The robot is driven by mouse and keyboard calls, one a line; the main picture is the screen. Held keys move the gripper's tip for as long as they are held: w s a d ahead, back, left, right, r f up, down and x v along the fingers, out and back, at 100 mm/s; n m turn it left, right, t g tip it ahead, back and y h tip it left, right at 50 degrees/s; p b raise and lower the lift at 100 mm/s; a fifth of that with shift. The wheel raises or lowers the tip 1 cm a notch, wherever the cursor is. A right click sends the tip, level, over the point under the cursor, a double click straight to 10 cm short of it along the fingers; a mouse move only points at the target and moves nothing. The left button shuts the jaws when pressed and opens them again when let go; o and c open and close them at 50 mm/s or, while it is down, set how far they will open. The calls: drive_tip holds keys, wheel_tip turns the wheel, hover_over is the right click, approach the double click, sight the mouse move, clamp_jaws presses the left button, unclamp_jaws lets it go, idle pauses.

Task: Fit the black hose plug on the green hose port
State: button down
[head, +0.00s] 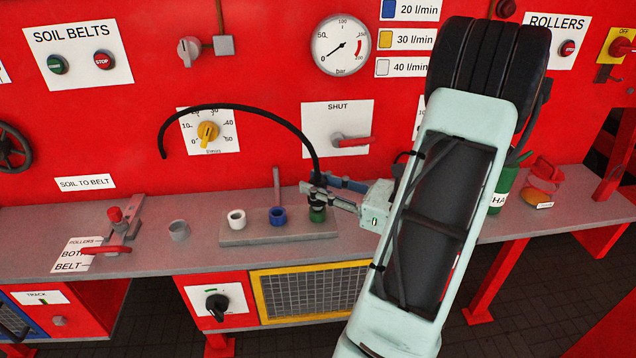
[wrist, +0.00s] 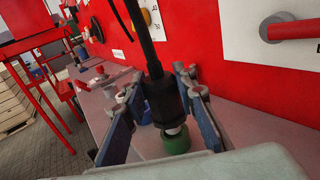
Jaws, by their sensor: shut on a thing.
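The black hose plug (wrist: 162,98) is upright in my gripper (wrist: 165,110), between its two blue-padded fingers. The green hose port (wrist: 177,141) is directly below the plug in the wrist view. A pale tip shows between the plug's black body and the port; I cannot tell whether it is inside the port or just above it. In the head view my gripper (head: 318,188) is right over the green port (head: 317,215), at the right end of the grey block. The fingers hide most of the plug there.
The black hose (head: 243,107) arcs up and left from the plug, before the red panel. A blue port (head: 277,217) and a white port (head: 236,219) stand left on the block (head: 262,236). A red SHUT lever (head: 352,142) is on the panel behind.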

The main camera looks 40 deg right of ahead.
drive_tip(key=shift+f+b, duration=0.85)
drive_tip(key=shift+f, duration=0.45)
drive_tip(key=c, duration=1.5)
unclamp_jaws()
drive_tip(key=shift+s, duration=0.1)
drive_tip(key=v, duration=1.2)
